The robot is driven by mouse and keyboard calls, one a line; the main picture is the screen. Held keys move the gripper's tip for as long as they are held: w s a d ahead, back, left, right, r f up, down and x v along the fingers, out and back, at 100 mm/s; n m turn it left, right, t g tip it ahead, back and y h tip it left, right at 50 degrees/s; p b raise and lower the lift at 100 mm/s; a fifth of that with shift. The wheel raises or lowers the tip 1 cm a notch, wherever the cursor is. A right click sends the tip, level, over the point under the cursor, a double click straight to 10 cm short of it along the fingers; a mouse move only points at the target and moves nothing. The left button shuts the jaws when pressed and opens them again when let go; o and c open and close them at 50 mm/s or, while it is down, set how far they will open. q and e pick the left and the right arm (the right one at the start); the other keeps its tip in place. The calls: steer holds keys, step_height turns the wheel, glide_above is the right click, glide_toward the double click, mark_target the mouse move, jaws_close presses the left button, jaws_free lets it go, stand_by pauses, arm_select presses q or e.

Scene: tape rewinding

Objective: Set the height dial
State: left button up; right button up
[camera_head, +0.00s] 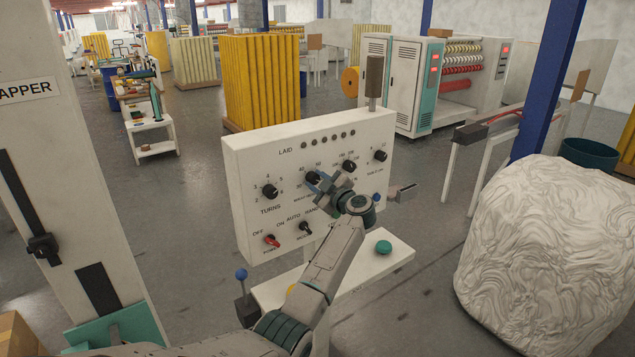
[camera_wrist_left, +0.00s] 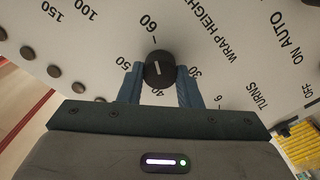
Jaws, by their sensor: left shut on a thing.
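The control panel (camera_head: 240,225) is a white box with several black dials and printed labels. My left gripper (camera_head: 322,184) reaches the black height dial (camera_head: 313,177) in the upper middle of its face. In the left wrist view the same dial (camera_wrist_left: 158,68) sits between the two blue-grey fingers of my left gripper (camera_wrist_left: 159,84), which are shut on it. The dial has a short white mark; I cannot tell exactly which number it points to. The label "WRAP HEIGHT" (camera_wrist_left: 207,30) and the number 60 (camera_wrist_left: 148,23) show beside it. My right gripper is not in view.
The turns dial (camera_head: 269,191) is left of the height dial, with a red switch (camera_head: 271,241) and a black switch (camera_head: 305,229) below. A green button (camera_head: 383,247) is on the shelf in front. A large white wrapped bale (camera_head: 540,255) stands at the right.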

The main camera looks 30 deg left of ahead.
arm_select(q)
steer(key=o, duration=1)
steer(key=shift+s+d+f, duration=0.1)
steer(key=shift+d+f, duration=0.05)
steer(key=shift+d, duration=0.1)
steer(key=b+v, duration=0.5)
steer(key=v, duration=0.5)
steer(key=shift+d, duration=0.15)
